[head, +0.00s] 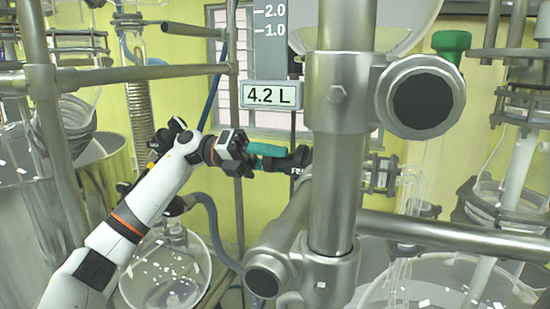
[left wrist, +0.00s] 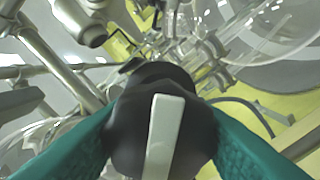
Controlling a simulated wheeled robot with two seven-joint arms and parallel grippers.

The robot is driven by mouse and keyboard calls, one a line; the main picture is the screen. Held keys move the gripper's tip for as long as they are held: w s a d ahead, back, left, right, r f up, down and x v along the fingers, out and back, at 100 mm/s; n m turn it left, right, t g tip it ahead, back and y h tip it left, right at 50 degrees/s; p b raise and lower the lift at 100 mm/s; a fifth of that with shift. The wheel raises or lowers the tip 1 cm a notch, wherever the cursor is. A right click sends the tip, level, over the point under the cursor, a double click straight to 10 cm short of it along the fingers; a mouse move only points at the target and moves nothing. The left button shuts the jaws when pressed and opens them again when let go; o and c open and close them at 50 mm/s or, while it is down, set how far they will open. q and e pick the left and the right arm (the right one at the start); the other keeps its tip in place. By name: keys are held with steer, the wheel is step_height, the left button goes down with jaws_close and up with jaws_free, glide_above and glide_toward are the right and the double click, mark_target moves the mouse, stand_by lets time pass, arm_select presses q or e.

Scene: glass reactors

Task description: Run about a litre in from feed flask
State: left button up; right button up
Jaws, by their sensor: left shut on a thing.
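A black knob (head: 300,158), with part of a white label starting "FE" on it, sits left of the thick steel post. My left gripper (head: 280,157) is shut on this knob with its teal fingers. In the left wrist view the knob (left wrist: 190,140) fills the space between the fingers (left wrist: 163,128), and its pale bar stands near upright. A display (head: 270,95) above reads 4.2 L. A dark scale (head: 269,18) at the top shows marks 2.0 and 1.0. I cannot tell which vessel is the feed flask. My right gripper is not in view.
A thick steel post (head: 340,190) with clamps stands just right of the knob. A steel crossbar (head: 150,73) runs above my left arm. A round glass flask (head: 170,270) is below it. A green cap (head: 451,42) and other glassware are at right.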

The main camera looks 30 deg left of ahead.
arm_select(q)
steer(key=shift+r, duration=0.15)
steer(key=o, duration=1)
steer(key=shift+a, duration=0.1)
steer(key=shift+a+f+b, duration=0.2)
steer(key=shift+a+b, duration=0.1)
steer(key=b+v, duration=0.2)
steer(key=v, duration=0.4)
steer(key=shift+s+a, duration=0.2)
steer(key=shift+a, duration=0.15)
steer(key=shift+r, duration=0.1)
